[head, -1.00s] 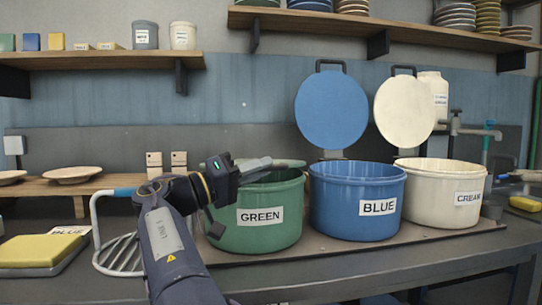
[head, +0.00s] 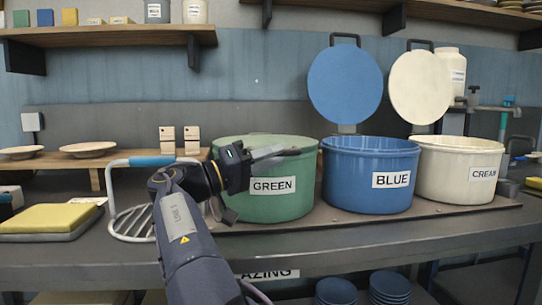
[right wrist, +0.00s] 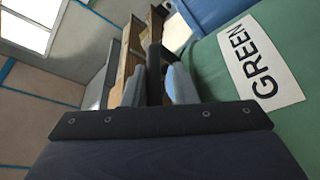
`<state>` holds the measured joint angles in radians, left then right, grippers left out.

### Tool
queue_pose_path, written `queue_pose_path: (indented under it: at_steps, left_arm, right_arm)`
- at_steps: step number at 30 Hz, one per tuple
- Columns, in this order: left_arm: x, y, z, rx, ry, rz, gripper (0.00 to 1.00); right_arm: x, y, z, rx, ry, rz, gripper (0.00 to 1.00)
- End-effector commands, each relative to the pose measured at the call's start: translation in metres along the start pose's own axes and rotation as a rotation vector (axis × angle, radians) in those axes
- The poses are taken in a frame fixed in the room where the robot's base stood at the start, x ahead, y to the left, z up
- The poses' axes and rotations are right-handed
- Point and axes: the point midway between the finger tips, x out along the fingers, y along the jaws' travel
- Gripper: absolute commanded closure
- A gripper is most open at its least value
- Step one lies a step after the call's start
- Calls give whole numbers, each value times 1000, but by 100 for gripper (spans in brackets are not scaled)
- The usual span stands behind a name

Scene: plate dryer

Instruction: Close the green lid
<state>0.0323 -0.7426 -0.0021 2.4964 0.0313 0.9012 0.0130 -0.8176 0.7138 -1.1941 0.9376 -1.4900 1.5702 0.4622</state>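The green pot (head: 285,203) with the GREEN label stands at the left of the row of pots. No green lid stands raised behind it. A green edge (head: 240,141) shows along its top, and I cannot tell lid from rim there. My right gripper (head: 280,154) is in front of the pot's upper part, fingers pointing right near the rim. In the right wrist view its two fingers (right wrist: 158,88) are apart with a gap between them, and the green pot (right wrist: 215,90) is beside them on the right. My left gripper is not in view.
The blue pot (head: 345,190) and cream pot (head: 440,175) stand to the right, with the blue lid (head: 345,85) and cream lid (head: 420,88) raised behind them. Shelves hang above.

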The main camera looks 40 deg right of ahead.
Motion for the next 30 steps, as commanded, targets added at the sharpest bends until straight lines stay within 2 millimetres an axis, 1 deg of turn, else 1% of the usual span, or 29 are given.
queue_pose_path:
  at_steps: [8,11,18,21,25,30]
  left_arm:
    - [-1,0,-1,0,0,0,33]
    - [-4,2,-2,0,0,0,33]
    - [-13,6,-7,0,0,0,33]
    - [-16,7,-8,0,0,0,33]
    - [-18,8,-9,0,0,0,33]
    - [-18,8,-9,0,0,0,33]
  right_arm:
    - [-1,1,-1,2,3,-1,77]
    - [-12,2,-2,2,5,0,77]
    - [-53,2,-2,0,6,0,77]
    - [-66,2,-2,1,4,0,77]
    - [-76,1,-1,1,3,-1,77]
    - [-79,1,0,2,1,-1,77]
